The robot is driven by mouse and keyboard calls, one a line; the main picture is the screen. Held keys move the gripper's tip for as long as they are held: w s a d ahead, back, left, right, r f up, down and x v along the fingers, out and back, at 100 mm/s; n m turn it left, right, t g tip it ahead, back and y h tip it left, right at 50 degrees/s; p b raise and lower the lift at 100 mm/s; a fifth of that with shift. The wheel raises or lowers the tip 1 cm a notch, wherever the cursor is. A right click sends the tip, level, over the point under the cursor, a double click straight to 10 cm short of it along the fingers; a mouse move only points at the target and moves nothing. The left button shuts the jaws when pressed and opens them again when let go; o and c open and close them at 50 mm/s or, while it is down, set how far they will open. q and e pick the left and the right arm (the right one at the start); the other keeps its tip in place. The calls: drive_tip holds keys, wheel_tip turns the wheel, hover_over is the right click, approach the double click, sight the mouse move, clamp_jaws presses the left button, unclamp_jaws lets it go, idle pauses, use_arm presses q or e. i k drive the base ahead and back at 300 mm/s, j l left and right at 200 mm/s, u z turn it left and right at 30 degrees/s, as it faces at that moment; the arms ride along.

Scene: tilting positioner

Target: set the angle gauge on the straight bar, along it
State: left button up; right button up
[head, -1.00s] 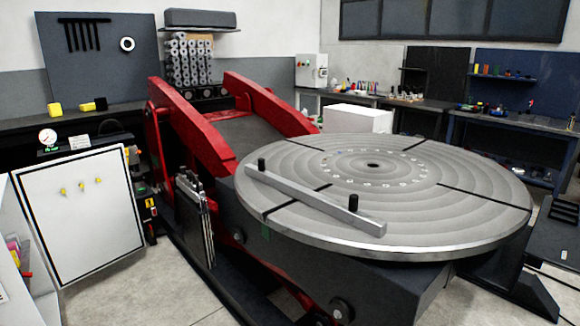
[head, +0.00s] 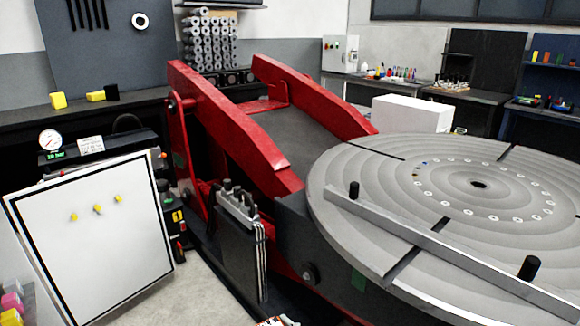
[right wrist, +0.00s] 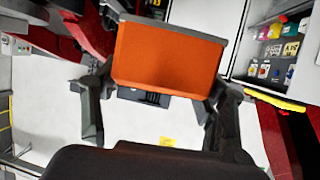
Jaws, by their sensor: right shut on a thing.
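The straight bar (head: 440,246) is a long grey bar lying across the near side of the round grey turntable (head: 400,165). A black peg (head: 354,189) stands at its far-left end and another black peg (head: 530,268) toward its right end. In the right wrist view my right gripper (right wrist: 165,62) is shut on an orange block with dark grey edges (right wrist: 168,55), which I take to be the angle gauge. It is held well away from the bar, which does not show in that view. My left gripper is not in view.
The red tilting frame (head: 225,125) stands behind the turntable. A rack of flat plates (head: 240,235) hangs at its near side. A white cabinet (head: 95,235) stands at the left. A small white and red thing at the bottom edge is too cut off to identify.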

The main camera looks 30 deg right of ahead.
sight(417, 227)
drive_tip(key=i+z, duration=0.35)
drive_tip(key=i+j+z, duration=0.2)
drive_tip(key=i+z, duration=0.15)
drive_tip(key=i, duration=0.15)
drive_tip(key=i+j+z, duration=0.1)
drive_tip(key=i+z, duration=0.2)
drive_tip(key=z, duration=0.15)
drive_tip(key=i+j+z, duration=0.2)
drive_tip(key=z, duration=0.25)
drive_tip(key=i+j+z, duration=0.3)
drive_tip(key=z, duration=0.2)
drive_tip(key=i+j+z, duration=0.25)
drive_tip(key=j+z, duration=0.2)
drive_tip(key=i+j+z, duration=0.1)
drive_tip(key=j+z, duration=0.35)
